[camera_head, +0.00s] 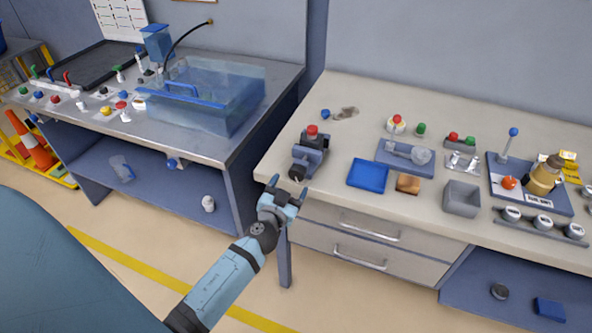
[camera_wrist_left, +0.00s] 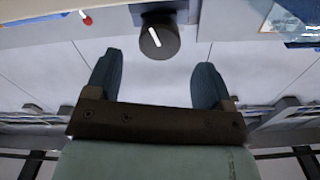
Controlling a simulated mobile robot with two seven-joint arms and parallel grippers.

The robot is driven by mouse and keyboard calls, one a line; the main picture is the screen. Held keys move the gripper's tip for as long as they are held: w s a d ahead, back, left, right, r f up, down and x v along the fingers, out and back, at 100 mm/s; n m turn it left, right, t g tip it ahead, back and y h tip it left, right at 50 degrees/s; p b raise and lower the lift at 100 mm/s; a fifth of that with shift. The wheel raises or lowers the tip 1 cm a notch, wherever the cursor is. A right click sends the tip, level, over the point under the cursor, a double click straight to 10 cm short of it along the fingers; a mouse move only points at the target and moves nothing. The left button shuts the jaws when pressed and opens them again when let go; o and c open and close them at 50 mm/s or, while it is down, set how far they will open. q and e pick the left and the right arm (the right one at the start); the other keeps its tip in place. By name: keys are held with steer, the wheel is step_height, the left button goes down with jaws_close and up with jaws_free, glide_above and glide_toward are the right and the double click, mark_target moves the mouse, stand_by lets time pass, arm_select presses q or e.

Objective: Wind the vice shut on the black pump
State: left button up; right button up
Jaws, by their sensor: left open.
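The blue-grey vice (camera_head: 316,160) stands at the front left of the right-hand bench. A dark body with a red top, seemingly the black pump (camera_head: 311,140), sits upright at the vice; whether the jaws touch it I cannot tell. The vice's round dark knob (camera_head: 297,173) faces the bench's front edge. In the left wrist view this knob (camera_wrist_left: 158,40) shows a white line and lies just beyond the fingertips, between them in the picture. My left gripper (camera_head: 288,187) is open and empty, in front of the knob and apart from it. My right gripper is not in view.
A blue tray (camera_head: 368,175), a brown block (camera_head: 408,184) and a grey bin (camera_head: 461,199) stand right of the vice. Drawers (camera_head: 365,240) lie below the bench top. A transparent tank (camera_head: 215,95) stands on the left bench. A floor gap separates the benches at the front.

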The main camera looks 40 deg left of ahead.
mark_target(296, 176)
arm_select(q)
steer(key=x, duration=0.5)
steer(key=shift+w+p, duration=0.2)
steer(key=shift+p, duration=0.15)
steer(key=c, duration=0.9)
steer(key=shift+c, duration=0.2)
